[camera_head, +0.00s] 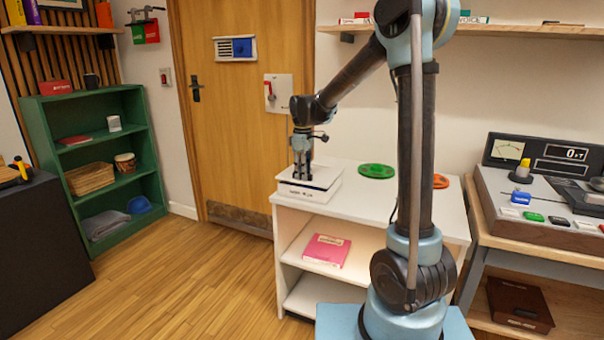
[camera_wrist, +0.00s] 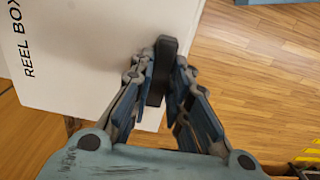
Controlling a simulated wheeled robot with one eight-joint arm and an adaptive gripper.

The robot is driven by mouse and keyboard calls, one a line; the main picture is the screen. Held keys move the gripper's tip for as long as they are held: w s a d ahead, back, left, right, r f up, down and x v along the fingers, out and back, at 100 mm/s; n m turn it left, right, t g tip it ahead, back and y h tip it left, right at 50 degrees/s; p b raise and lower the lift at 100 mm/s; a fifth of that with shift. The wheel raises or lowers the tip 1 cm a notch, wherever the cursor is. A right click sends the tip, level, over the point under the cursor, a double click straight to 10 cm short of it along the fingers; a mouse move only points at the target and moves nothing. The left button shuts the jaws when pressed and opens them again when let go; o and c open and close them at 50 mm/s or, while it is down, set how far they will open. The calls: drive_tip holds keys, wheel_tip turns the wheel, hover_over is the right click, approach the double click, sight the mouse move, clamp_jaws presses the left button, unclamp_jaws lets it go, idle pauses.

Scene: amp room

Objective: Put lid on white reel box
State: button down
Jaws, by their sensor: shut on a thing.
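The white reel box (camera_head: 312,190) sits at the left end of the white table, with small dark lettering on its front. My gripper (camera_head: 302,174) points straight down onto its top. In the wrist view my gripper (camera_wrist: 164,72) is shut on a black upright handle (camera_wrist: 158,88) near the edge of a broad white surface (camera_wrist: 90,55). The words "REEL BOX" run along the left of that surface. This appears to be the lid, lying flat over the box. I cannot tell whether it rests fully on the box or sits slightly above it.
A green reel (camera_head: 377,171) and an orange reel (camera_head: 440,181) lie on the white table (camera_head: 400,204) to the right. A pink box (camera_head: 327,250) is on the shelf below. A console (camera_head: 540,195) stands at far right. The wooden floor at left is clear.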

drive_tip(key=shift+f, duration=0.45)
drive_tip(key=c, duration=1.5)
unclamp_jaws()
drive_tip(key=shift+c, duration=0.2)
wheel_tip(320, 180, up, 13)
drive_tip(key=s+d+m, duration=0.3)
drive_tip(key=s+d, duration=0.4)
drive_tip(key=d, duration=0.3)
drive_tip(key=s+d+f+m, duration=0.3)
drive_tip(key=s+d+f, duration=0.2)
drive_tip(key=s, duration=0.3)
drive_tip(key=s+d+f+m+t, duration=0.1)
drive_tip(key=s+d+f+m, duration=0.3)
drive_tip(key=s, duration=0.5)
drive_tip(key=s+d+f+m+t, duration=0.1)
drive_tip(key=s+d+f+m, duration=0.2)
drive_tip(key=s+d+f, duration=0.5)
wheel_tip(320, 180, down, 2)
drive_tip(key=shift+s+f+m, duration=0.1)
drive_tip(key=shift+s+m, duration=0.15)
drive_tip(key=shift+m, duration=0.15)
